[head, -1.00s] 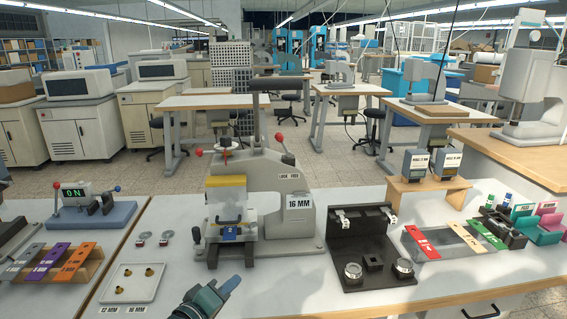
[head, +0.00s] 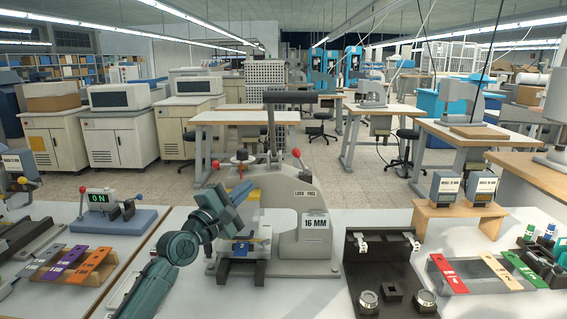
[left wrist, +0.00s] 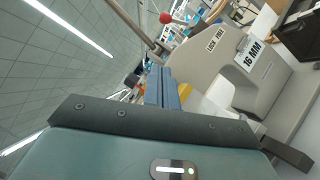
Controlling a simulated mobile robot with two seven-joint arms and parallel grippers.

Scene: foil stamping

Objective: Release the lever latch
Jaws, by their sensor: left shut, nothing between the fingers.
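The grey stamping press (head: 285,215) stands on the bench in the head view, with a LOCK FREE label (head: 305,193) and a 16 MM plate (head: 315,221). A red-knobbed lever (head: 296,153) sticks up above the LOCK FREE label. A red knob (left wrist: 166,18) also shows near the top of the left wrist view, left of the LOCK FREE label (left wrist: 215,40). My left gripper (head: 241,191) is shut and empty, in front of the press's left part, below and left of that lever. Its closed fingers (left wrist: 163,88) show mid-frame in the left wrist view. It hides part of the press head.
Another red knob (head: 215,164) is at the press's left, and a dark handle (head: 290,97) rises above. A black fixture (head: 385,265) stands right of the press. A wooden stand (head: 460,213) and coloured strips are further right.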

